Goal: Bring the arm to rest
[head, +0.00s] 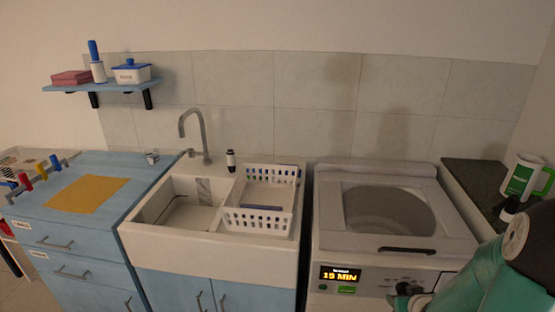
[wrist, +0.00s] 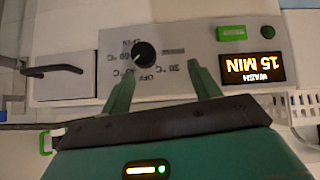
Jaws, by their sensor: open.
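My arm (head: 490,275), teal and dark, reaches in from the lower right of the head view, in front of the washing machine (head: 326,225). My gripper (wrist: 161,76) shows in the wrist view with its two green fingers spread apart and nothing between them. It points at the machine's control panel, which appears upside down. The black dial (wrist: 144,54) lies just beyond the fingertips; I cannot tell the exact gap. The display (wrist: 252,69) reads WASH 15 MIN and also shows in the head view (head: 340,273). The fingers are not clear in the head view.
A green button (wrist: 231,33) sits by the display. The machine's top drum opening (head: 388,210) is left of my arm. The sink (head: 150,240) holds a white basket (head: 258,222).

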